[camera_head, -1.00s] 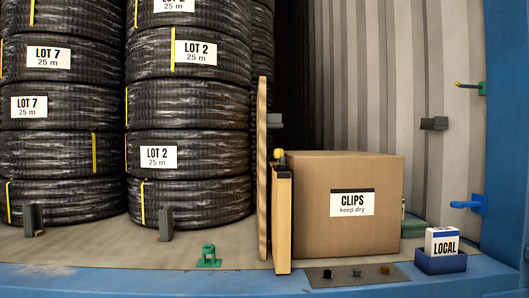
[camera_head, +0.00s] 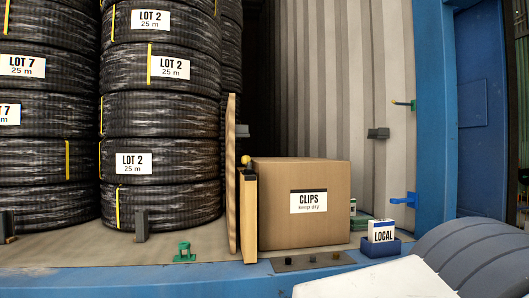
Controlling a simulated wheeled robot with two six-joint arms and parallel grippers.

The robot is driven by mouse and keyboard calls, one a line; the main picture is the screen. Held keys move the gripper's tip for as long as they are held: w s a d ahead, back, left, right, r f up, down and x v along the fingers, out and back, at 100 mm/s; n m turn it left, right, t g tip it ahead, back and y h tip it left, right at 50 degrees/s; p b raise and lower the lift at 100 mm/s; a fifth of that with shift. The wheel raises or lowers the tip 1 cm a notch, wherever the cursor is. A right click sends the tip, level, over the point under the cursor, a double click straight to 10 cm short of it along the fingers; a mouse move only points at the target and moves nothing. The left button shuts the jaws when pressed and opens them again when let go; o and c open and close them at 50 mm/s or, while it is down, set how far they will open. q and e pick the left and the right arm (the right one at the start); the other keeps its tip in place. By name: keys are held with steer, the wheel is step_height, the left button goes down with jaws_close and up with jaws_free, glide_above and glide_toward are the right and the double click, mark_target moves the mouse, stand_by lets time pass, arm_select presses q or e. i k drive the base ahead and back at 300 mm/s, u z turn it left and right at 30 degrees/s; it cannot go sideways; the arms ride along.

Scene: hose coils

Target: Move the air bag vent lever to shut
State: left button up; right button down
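No lever is labelled as the air bag vent lever, and I cannot tell for certain which part it is. Lower down, a blue bracket-like handle (camera_head: 404,199) sticks out to the left from the blue frame. A yellow ball (camera_head: 245,160) shows at the top of the upright wooden boards. No air bag is clearly seen. Neither gripper is in view; a white and grey part, probably my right arm, fills the lower right corner.
A cardboard CLIPS box (camera_head: 301,205) stands right of the wooden boards (camera_head: 250,218). Black hose coils (camera_head: 160,165) are stacked at left. A blue LOCAL holder (camera_head: 381,247) and a dark knob plate (camera_head: 314,262) lie near the blue sill. A green fitting (camera_head: 184,252) stands on the floor.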

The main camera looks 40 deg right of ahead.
mark_target(246, 159)
steer(key=k, duration=0.3)
steer(key=z, duration=0.85)
